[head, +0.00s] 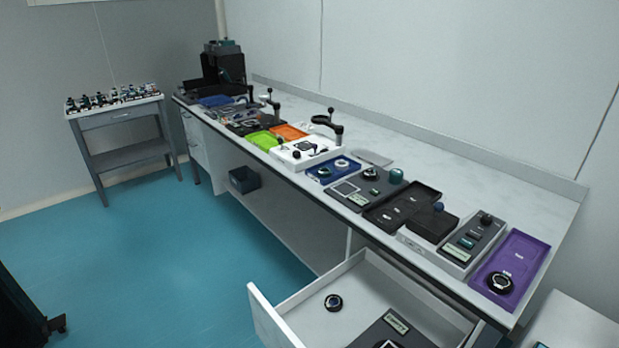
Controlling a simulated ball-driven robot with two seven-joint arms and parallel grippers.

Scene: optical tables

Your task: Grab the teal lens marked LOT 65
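Several dark round ring-mounted lenses show in the head view. One lens lies in the purple tray (525,257) at the right end of the bench, and another (333,302) lies in the open white drawer (365,285). Two lenses (341,164) sit in the blue tray (315,177), and one (371,173) is on a grey device beside it. Lot markings are too small to read, so I cannot tell which lens is LOT 65. Neither gripper is in view.
The long white bench (470,185) runs along the wall, crowded along its front edge with trays and devices. The open drawer juts into the floor space. A small side table (127,155) with several instruments stands far left. Teal floor (170,260) is clear between.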

